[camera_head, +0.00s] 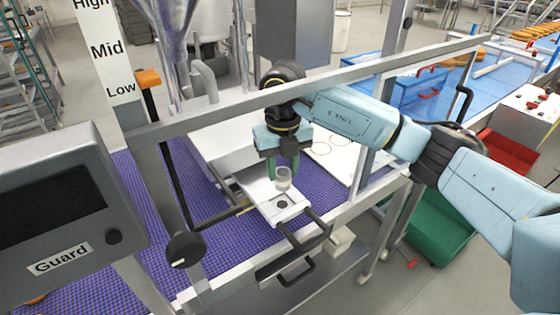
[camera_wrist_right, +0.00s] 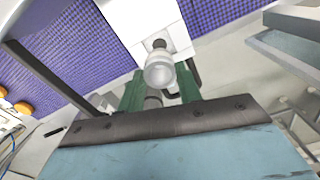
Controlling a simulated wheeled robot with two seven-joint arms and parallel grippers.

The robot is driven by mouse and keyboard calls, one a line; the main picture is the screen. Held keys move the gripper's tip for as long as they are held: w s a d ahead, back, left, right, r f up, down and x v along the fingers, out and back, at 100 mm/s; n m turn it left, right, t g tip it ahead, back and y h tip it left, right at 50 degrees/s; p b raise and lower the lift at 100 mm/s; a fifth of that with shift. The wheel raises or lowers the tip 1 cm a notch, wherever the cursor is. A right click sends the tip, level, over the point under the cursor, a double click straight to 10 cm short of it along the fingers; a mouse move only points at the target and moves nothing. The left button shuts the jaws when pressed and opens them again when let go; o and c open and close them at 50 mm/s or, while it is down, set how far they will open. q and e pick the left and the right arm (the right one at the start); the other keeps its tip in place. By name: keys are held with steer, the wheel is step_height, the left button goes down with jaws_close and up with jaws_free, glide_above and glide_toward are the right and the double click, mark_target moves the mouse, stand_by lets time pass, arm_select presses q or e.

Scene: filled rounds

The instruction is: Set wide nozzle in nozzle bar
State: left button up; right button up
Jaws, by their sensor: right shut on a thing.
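My right gripper (camera_head: 281,172) reaches through the guard frame with its green fingers pointing down. It is shut on the wide nozzle (camera_head: 284,182), a pale, translucent cup-like piece. The nozzle is held over the white nozzle bar (camera_head: 268,189), near a dark round hole in it. In the right wrist view the nozzle (camera_wrist_right: 159,71) sits between the green fingers (camera_wrist_right: 161,92), and the bar (camera_wrist_right: 148,16) with its dark hole lies just beyond. The nozzle seems to be above the bar and apart from the hole. My left gripper is not in view.
A black handle (camera_head: 308,235) stands at the bar's front end. A purple belt (camera_head: 145,220) lies below, and a grey Guard screen box (camera_head: 55,205) is at the left. A green bin (camera_head: 440,235) stands at right.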

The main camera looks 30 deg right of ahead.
mark_target(283, 187)
steer(key=shift+f+b, duration=2.05)
steer(key=shift+f, duration=0.95)
steer(key=shift+f, duration=0.2)
steer(key=o, duration=1.6)
steer(key=shift+c, duration=0.2)
steer(key=shift+r+p, duration=2.2)
steer(key=shift+r, duration=1.35)
steer(key=shift+w+r, duration=0.1)
